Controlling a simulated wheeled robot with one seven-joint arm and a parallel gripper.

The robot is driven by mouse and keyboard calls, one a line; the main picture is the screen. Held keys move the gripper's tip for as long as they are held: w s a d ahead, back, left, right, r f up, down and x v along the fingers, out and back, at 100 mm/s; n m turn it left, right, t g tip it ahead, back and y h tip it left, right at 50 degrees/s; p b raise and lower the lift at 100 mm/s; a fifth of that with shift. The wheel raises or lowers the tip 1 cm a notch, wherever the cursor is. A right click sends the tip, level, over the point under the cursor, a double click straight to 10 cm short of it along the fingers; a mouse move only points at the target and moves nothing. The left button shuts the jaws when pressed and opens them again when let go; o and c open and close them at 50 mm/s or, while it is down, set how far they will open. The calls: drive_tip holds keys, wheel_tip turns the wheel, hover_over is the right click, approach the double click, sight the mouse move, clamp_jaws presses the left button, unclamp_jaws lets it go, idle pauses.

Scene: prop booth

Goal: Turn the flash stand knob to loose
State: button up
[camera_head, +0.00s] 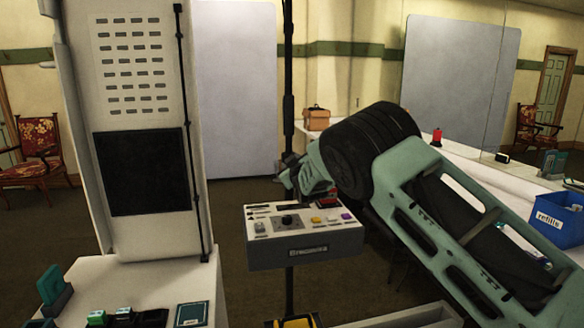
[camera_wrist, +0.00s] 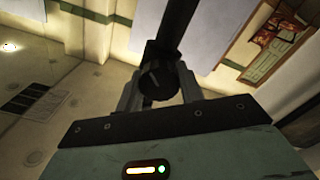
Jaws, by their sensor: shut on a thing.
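The flash stand is a thin black upright pole (camera_head: 288,75), and it also crosses the top of the wrist view (camera_wrist: 180,25). Its dark round knob (camera_wrist: 154,74) has a line across its face and sits at the pole in the wrist view. My gripper (camera_head: 288,174) reaches the pole from the right in the head view, and the knob is hidden there. In the wrist view my gripper's two fingers (camera_wrist: 160,88) close on the knob from both sides. I cannot read any mark for loose or tight.
A grey control box (camera_head: 305,258) with a dial and coloured buttons stands just below my gripper. A tall white panel (camera_head: 135,60) with a dark screen is at left. A blue refills bin (camera_head: 552,222) and a red object (camera_head: 437,136) are on the right counter.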

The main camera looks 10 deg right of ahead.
idle(0.3)
drive_tip(key=o, duration=1)
drive_tip(key=s+b, duration=0.4)
drive_tip(key=s, duration=1.3)
drive_tip(key=shift+s, duration=0.25)
